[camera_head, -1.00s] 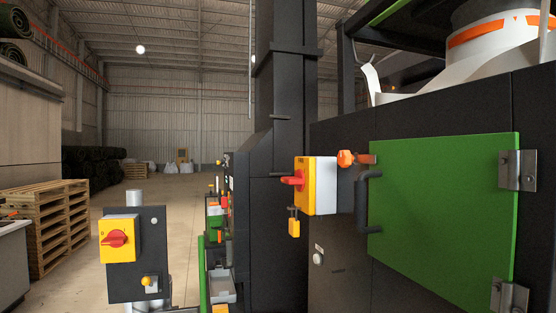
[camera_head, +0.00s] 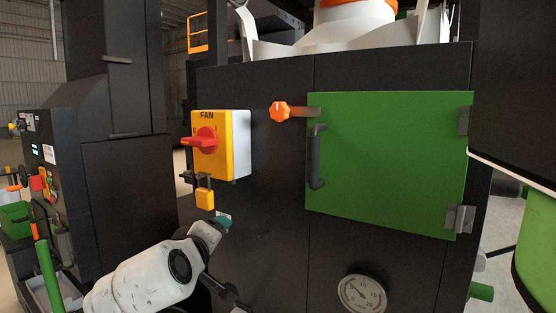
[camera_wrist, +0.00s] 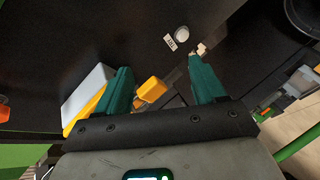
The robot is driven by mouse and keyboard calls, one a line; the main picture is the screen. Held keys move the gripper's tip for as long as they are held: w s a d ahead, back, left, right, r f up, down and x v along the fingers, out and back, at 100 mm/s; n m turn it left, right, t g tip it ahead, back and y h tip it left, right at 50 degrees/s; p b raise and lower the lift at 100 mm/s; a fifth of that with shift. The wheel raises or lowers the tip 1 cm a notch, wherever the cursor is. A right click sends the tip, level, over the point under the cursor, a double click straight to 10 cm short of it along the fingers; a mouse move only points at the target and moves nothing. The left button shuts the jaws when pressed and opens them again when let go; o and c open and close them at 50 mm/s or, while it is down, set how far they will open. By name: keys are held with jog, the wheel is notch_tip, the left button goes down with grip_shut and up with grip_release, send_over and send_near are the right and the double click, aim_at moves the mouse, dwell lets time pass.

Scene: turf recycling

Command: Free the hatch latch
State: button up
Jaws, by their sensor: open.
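The green hatch (camera_head: 400,160) is closed on the front of a black machine, hinged at its right edge. Its latch, an orange knob (camera_head: 281,111) on an orange shaft, sits at the hatch's upper left edge. A black handle (camera_head: 316,157) is below it. My gripper (camera_head: 222,223) is low and left of the latch in the head view, below the fan switch box. In the wrist view my gripper (camera_wrist: 160,64) has two teal fingers spread apart with nothing held. A yellow padlock (camera_wrist: 152,89) shows between them, farther off.
The yellow fan switch box (camera_head: 221,145) with a red knob stands out left of the latch; the padlock hangs under it (camera_head: 204,198). A dial gauge (camera_head: 362,294) is below the hatch. A dark panel (camera_head: 515,110) juts in at right. The black face between box and hatch is clear.

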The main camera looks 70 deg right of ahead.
notch_tip(320, 180, up, 12)
jog(key=s+d+m+g+h, duration=0.1)
jog(key=s+m+g+h, duration=0.1)
jog(key=g, duration=0.1)
jog(key=m+g, duration=0.2)
jog(key=g, duration=0.3)
send_near(278, 113)
jog(key=shift+h, duration=0.4)
jog(key=p+x, duration=0.1)
jog(key=x, duration=0.2)
jog(key=p+x, duration=0.1)
jog(key=x, duration=0.7)
jog(key=shift+f+p, duration=0.3)
jog(key=shift+p, duration=0.1)
jog(key=shift+c, duration=0.3)
jog(key=shift+t, duration=0.3)
grip_shut()
